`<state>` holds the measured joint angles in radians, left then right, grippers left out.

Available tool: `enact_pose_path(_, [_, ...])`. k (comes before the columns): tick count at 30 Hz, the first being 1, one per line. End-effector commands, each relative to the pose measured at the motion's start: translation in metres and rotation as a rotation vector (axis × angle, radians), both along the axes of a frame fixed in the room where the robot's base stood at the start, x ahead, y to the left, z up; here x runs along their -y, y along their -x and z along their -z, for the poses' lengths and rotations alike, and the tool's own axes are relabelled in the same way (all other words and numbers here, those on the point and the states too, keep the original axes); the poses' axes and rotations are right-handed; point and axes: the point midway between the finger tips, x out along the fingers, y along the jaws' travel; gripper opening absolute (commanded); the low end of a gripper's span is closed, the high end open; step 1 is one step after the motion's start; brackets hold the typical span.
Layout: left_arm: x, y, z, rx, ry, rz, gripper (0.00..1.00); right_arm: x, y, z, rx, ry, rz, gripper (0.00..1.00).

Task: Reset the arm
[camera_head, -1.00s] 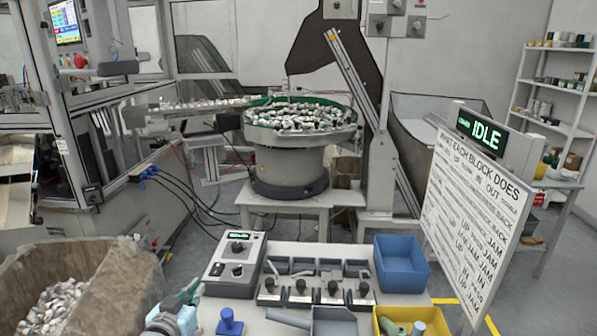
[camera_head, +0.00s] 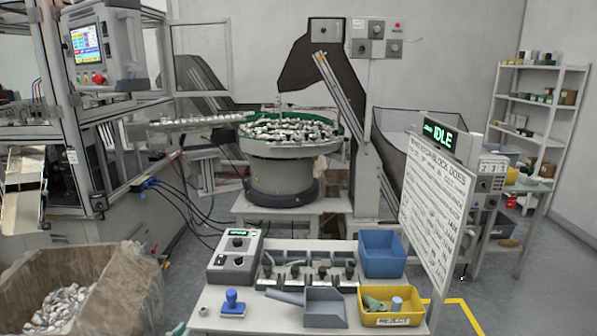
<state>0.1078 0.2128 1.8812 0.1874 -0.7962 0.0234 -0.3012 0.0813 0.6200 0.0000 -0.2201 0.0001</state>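Only a small greenish tip of what looks like my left gripper (camera_head: 177,329) shows at the bottom edge, left of the bench. The rest of it is cut off, so its fingers and any load are hidden. My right gripper is out of view. The bench (camera_head: 262,322) in front holds a grey control box (camera_head: 236,257), a row of small levers and a blue stamp (camera_head: 232,303). A grey scoop (camera_head: 325,308) lies at its front. The sign panel (camera_head: 432,212) at the right has a green display (camera_head: 440,135) reading IDLE.
A blue bin (camera_head: 382,254) and a yellow reject bin (camera_head: 392,318) with a few pieces stand on the bench's right. A large box (camera_head: 120,300) of caps is at lower left. A bowl feeder (camera_head: 285,165) stands behind.

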Motion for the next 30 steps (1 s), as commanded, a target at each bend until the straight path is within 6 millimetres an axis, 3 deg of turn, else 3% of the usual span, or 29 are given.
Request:
enact_pose_path(8, [0.009, 0.058, 0.047, -0.179, -0.030, 0.007, 0.00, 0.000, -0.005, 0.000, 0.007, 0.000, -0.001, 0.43])
enact_pose_path(18, [0.014, 0.181, 0.105, -0.509, -0.080, -0.002, 0.00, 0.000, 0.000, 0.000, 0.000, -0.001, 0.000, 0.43])
enact_pose_path(24, [0.013, 0.263, 0.122, -0.712, -0.106, -0.015, 0.00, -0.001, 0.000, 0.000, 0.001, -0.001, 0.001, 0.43])
enact_pose_path(29, [0.012, 0.329, 0.123, -0.873, -0.124, -0.030, 0.00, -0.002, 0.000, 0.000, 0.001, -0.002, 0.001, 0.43])
enact_pose_path(30, [0.010, 0.324, 0.140, -0.882, -0.124, -0.034, 0.00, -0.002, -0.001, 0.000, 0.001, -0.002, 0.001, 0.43])
